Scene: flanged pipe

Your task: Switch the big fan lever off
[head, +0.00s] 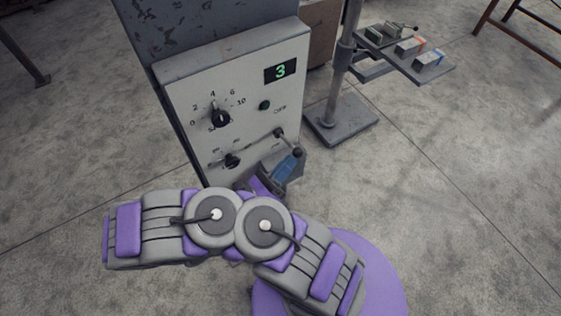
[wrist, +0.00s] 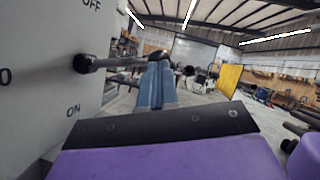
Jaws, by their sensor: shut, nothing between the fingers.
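The lever (head: 288,143) is a dark rod with a black ball end, at the lower right of the grey control panel (head: 185,105). In the wrist view, the lever (wrist: 112,61) runs from its dark pivot toward the right, with OFF lettered above the pivot and ON below it. My gripper (head: 290,160) has blue fingers, shut and empty, just below the ball end. In the wrist view the fingertips (wrist: 156,68) overlap the lever's outer part; I cannot tell whether they touch it. Part of the lever's outer end is hidden by the fingers.
A post on a square base (head: 340,125) stands right of the panel, carrying a tray (head: 438,72) with small blocks. Open concrete floor lies right.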

